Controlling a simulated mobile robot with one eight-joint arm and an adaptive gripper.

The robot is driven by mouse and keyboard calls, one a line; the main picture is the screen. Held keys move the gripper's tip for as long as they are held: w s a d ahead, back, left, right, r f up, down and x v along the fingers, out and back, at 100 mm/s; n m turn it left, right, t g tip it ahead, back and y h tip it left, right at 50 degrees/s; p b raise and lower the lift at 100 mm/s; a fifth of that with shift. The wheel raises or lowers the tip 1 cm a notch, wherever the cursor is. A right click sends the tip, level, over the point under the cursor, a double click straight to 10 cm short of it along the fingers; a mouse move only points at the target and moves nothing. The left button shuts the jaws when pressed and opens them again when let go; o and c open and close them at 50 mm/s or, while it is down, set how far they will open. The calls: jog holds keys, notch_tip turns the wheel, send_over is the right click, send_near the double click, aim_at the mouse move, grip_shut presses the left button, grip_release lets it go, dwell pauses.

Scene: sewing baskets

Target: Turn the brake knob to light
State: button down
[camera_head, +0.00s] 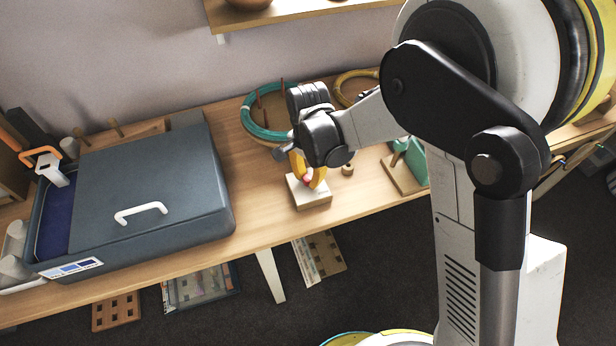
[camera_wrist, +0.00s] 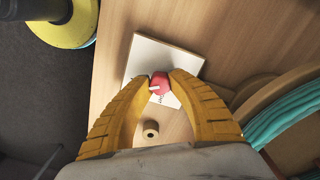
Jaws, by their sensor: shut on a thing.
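The brake knob (camera_wrist: 159,84) is red with a white pointer mark and stands on a square white plate with a wooden edge (camera_wrist: 148,56). In the wrist view my gripper (camera_wrist: 160,80) has its yellow fingers closed on both sides of the knob. The pointer lies toward the lower left of the knob, and the markings on the plate are partly hidden by the fingers. In the head view the plate (camera_head: 312,200) sits near the table's front edge, with my gripper (camera_head: 306,180) above it and only a bit of red showing. I cannot read which setting the pointer is at.
A small wooden spool (camera_head: 348,169) stands just right of the plate. A round basket with a teal rim (camera_head: 249,126) is behind. A large grey lidded box (camera_head: 150,190) fills the table's left. A green stand (camera_head: 415,165) is at the right.

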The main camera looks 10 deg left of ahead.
aim_at(308, 178)
jog(key=shift+m, duration=0.9)
jog(key=c, duration=1.2)
grip_release()
jog(key=shift+o, duration=0.2)
jog(key=shift+r, duration=0.1)
notch_tip(308, 178, up, 12)
